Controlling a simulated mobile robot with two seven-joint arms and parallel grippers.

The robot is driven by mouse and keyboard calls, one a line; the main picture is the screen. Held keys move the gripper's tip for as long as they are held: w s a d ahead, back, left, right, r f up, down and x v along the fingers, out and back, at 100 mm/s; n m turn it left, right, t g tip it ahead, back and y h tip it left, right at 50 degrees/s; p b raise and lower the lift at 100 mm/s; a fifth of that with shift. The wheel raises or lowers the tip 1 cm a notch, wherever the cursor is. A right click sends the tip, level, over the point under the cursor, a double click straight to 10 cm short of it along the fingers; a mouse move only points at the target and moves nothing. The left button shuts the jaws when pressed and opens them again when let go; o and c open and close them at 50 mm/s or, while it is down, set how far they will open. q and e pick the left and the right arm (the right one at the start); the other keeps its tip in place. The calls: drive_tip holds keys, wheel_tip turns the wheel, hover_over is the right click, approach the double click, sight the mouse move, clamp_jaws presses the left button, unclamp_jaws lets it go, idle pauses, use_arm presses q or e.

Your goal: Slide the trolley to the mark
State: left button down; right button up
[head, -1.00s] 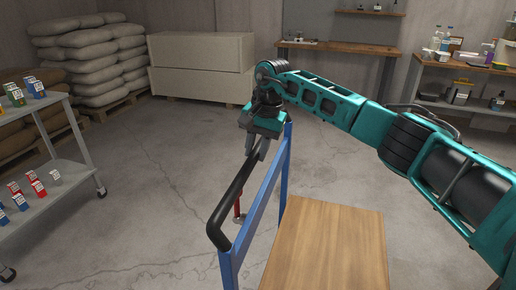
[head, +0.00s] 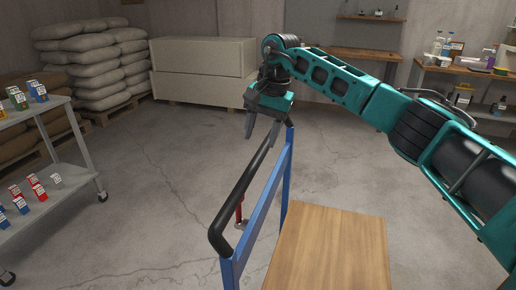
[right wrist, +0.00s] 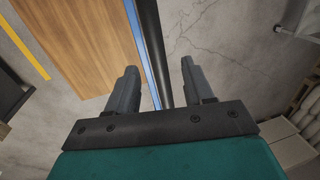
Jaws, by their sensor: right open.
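The trolley has a wooden deck (head: 330,250), a blue frame (head: 262,215) and a black handle bar (head: 240,190). My right gripper (head: 260,132) is open at the far end of the handle. In the right wrist view, the black bar (right wrist: 151,40) runs between the spread fingers of the right gripper (right wrist: 158,66), with clear gaps on both sides. I cannot tell how far above the bar the fingertips are. A yellow stripe (right wrist: 22,45) lies on the floor beyond the deck; it may be the mark. My left gripper is not in view.
A grey shelf cart (head: 50,200) with small boxes stands at left. Stacked sacks (head: 90,65) and a pale crate (head: 203,68) are at the back. Workbenches (head: 360,54) line the far wall. A red post (head: 239,210) shows behind the handle. Floor left of the trolley is clear.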

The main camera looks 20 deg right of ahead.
wheel_tip(320, 180, up, 7)
drive_tip(key=d, duration=0.1)
drive_tip(key=shift+s+f, duration=0.15)
drive_tip(key=shift+s, duration=0.25)
